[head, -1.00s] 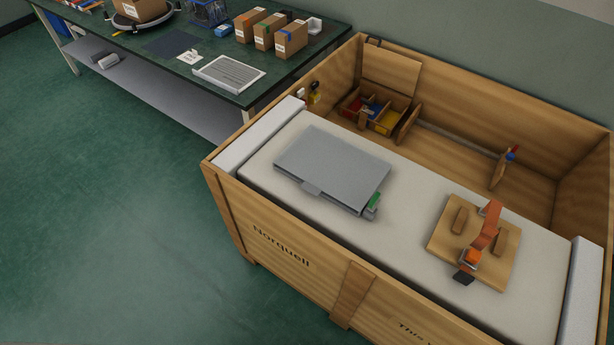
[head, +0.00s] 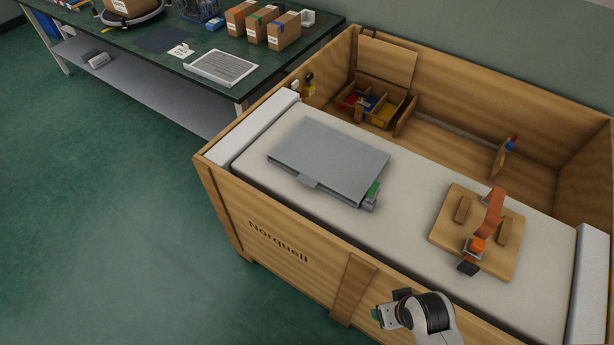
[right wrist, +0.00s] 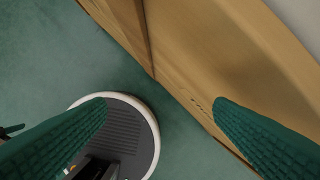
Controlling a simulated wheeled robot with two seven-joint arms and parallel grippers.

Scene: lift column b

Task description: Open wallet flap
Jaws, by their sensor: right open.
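The wallet (head: 328,158) is a flat grey rectangle lying closed on the white padded top of the wooden crate. A small grey tab (head: 309,182) sticks out at its front edge, and a green piece (head: 374,189) shows at its right end. My right gripper (head: 380,314) is low in the head view, in front of the crate's front wall and apart from the wallet. In the right wrist view its two green ribbed fingers (right wrist: 160,105) are spread with nothing between them. The wallet is not in that view. My left gripper is not in view.
The wooden crate (head: 230,215) has raised walls. A wooden board (head: 451,238) with an orange strap and buckle lies right of the wallet. Behind are small divided bins (head: 372,105). A dark green workbench (head: 130,60) with boxes stands at the back left. The floor at left is clear.

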